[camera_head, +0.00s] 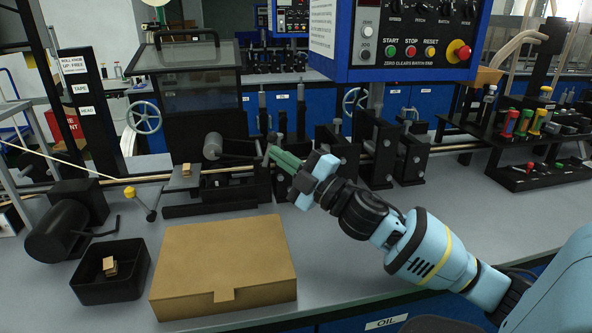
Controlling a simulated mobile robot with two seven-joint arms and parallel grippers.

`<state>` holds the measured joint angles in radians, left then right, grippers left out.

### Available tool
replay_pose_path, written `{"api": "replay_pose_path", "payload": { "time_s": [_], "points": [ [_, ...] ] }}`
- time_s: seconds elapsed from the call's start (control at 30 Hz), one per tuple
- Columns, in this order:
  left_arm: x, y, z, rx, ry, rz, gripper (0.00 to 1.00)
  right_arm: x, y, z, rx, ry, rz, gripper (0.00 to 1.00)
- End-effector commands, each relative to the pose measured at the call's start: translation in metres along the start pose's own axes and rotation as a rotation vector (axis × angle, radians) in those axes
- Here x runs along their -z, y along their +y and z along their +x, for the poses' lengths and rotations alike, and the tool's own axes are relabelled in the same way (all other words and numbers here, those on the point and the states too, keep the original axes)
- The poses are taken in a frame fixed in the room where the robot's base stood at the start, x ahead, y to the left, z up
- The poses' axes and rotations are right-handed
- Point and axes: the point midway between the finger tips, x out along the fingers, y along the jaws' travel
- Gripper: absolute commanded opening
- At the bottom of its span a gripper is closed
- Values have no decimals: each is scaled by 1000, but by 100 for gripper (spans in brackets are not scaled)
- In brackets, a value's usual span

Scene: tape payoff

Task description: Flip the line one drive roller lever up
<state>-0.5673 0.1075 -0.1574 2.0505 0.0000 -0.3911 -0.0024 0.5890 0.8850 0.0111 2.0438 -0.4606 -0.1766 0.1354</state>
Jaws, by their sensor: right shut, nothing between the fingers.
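My right gripper (276,157) reaches in from the right, its green fingers shut and empty. Its fingertips are at the right end of the first black machine station, beside a dark rod (238,156) that runs right from a grey roller (212,146). I cannot tell whether the fingertips touch the rod. The fingers and wrist hide part of the station behind them. No readable label shows which lever is the line one drive roller lever. My left gripper is not in view.
A cardboard box (222,262) and a black bin (88,290) with small tan pieces lie in front. A blue control panel (345,62) stands above the bench. Black machine blocks (410,158) stand right of the gripper.

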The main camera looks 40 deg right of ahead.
Motion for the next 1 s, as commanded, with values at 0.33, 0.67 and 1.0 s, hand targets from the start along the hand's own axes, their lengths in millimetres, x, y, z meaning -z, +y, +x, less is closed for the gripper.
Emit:
{"api": "replay_pose_path", "payload": {
  "time_s": [0.33, 0.67, 1.0],
  "points": [
    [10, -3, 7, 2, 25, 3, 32, 0, 1, -34, 1, 0, 0, 0],
    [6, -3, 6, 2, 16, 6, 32, 0, 2, -38, 0, 0, -1, 0],
    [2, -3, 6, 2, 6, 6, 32, 0, 2, -38, 0, 0, -1, 0]
  ]
}}
